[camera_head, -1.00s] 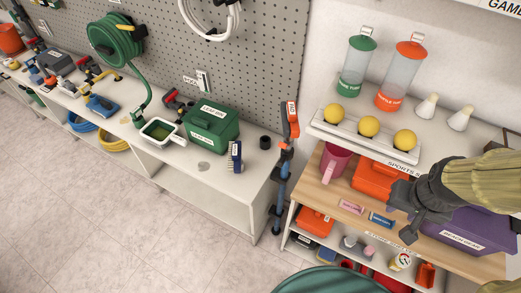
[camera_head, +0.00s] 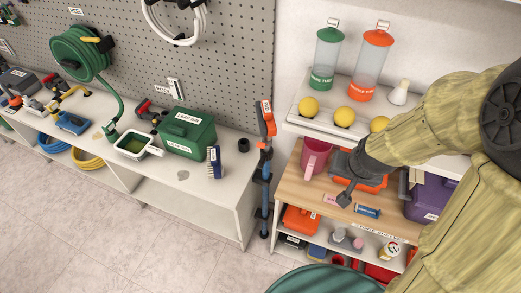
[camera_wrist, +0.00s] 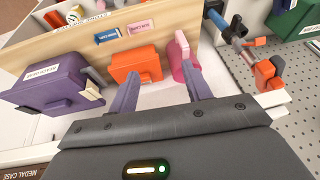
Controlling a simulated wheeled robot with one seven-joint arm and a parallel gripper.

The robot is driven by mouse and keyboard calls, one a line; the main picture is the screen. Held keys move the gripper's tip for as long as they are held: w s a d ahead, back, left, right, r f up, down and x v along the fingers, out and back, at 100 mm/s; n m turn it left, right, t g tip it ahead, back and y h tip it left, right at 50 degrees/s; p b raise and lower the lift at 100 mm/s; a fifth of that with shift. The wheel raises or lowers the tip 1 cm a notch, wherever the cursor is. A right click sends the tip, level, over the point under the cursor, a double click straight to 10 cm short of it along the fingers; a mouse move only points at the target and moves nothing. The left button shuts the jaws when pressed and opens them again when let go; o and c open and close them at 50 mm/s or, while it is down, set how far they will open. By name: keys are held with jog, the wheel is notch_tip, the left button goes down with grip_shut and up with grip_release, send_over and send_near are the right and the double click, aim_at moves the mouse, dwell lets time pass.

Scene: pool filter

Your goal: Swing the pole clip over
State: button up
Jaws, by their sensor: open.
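A blue pole (camera_head: 265,185) stands upright at the right end of the white bench. An orange clip-like part (camera_head: 266,120) with a small white label sits at its top. The pole (camera_wrist: 222,22) and orange parts (camera_wrist: 268,75) also show at the upper right of the wrist view. Whether the clip is swung open or closed, I cannot tell. My gripper (camera_head: 345,188) is over the wooden shelf, to the right of the pole and apart from it. In the wrist view its two fingers (camera_wrist: 160,85) are spread with nothing held between them.
The wooden shelf (camera_head: 290,178) bears a pink jug (camera_head: 315,157), an orange box (camera_head: 362,183) and a purple box (camera_head: 425,200) near my gripper. A rack with yellow balls (camera_head: 309,107) is above. A green box (camera_head: 187,135) and a brush (camera_head: 214,162) stand on the white bench.

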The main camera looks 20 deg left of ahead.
jog(key=w+a+f+t+b, duration=0.2)
jog(key=w+a+f+b, duration=0.15)
jog(key=a+f, duration=0.35)
jog(key=t+h+b, duration=0.2)
jog(key=t+b, duration=0.6)
jog(key=t, duration=0.4)
send_near(260, 146)
jog(key=s, duration=0.7)
jog(key=shift+s+a+f+m+h, duration=0.1)
jog(key=shift+a+m+h, duration=0.2)
jog(key=shift+a, duration=0.1)
jog(key=w+p, duration=0.1)
jog(key=w, duration=0.4)
jog(key=w+d+p, duration=0.1)
jog(key=w, duration=0.5)
jog(key=w+p, duration=0.1)
jog(key=w, duration=0.5)
jog(key=shift+w+d, duration=0.2)
jog(key=shift+c, duration=0.2)
